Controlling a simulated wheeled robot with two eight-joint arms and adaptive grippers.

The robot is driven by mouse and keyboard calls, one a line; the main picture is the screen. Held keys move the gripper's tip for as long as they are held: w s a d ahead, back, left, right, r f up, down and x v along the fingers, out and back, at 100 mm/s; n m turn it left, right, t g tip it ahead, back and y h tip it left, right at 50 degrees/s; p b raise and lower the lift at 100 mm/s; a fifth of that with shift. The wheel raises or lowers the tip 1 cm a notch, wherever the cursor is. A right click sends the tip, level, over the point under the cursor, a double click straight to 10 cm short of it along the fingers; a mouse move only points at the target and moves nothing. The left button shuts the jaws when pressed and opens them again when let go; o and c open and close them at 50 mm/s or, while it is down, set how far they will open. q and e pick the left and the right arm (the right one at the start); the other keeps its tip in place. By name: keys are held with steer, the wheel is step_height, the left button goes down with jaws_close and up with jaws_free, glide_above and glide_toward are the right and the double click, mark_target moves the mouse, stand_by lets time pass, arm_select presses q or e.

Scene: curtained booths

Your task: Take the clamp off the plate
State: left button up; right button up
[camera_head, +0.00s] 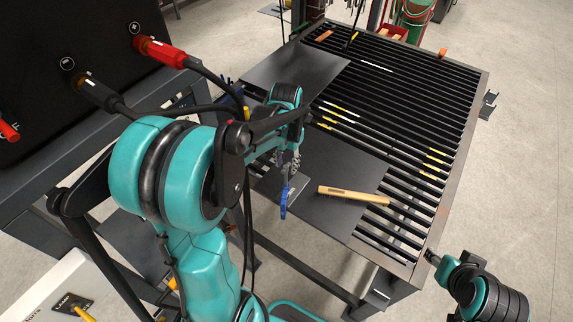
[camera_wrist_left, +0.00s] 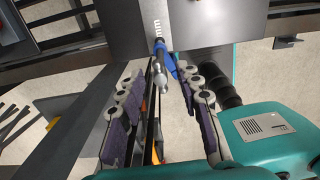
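The clamp (camera_head: 285,199) has blue handles and sits at the near left edge of the dark plate (camera_head: 345,170) on the slatted table. In the left wrist view, the clamp (camera_wrist_left: 165,57) points from the plate edge (camera_wrist_left: 205,32) toward my fingers. My left gripper (camera_head: 284,164) is over the clamp in the head view and partly hides it. In the left wrist view, my left gripper (camera_wrist_left: 163,98) is open, with its padded fingers spread on either side of the clamp's line. I cannot tell whether they touch it. My right arm shows at the bottom right; its fingers are not clear.
A wooden-handled tool (camera_head: 352,194) lies on the plate. Another dark plate (camera_head: 295,72) lies farther back on the slatted table (camera_head: 430,130). A black machine with cables and a red plug (camera_head: 160,52) stands at left. Floor at right is clear.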

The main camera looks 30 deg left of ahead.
arm_select(q)
steer(key=shift+r+p, duration=0.85)
steer(key=shift+r, duration=0.5)
steer(key=m, duration=0.3)
steer(key=shift+f, duration=0.1)
steer(key=m, duration=0.5)
steer(key=shift+b, duration=0.35)
steer(key=m, duration=0.4)
steer(key=shift+m, duration=0.6)
steer(key=m, duration=0.5)
steer(key=shift+b, duration=0.3)
steer(key=m, duration=0.4)
steer(key=shift+m, duration=0.9)
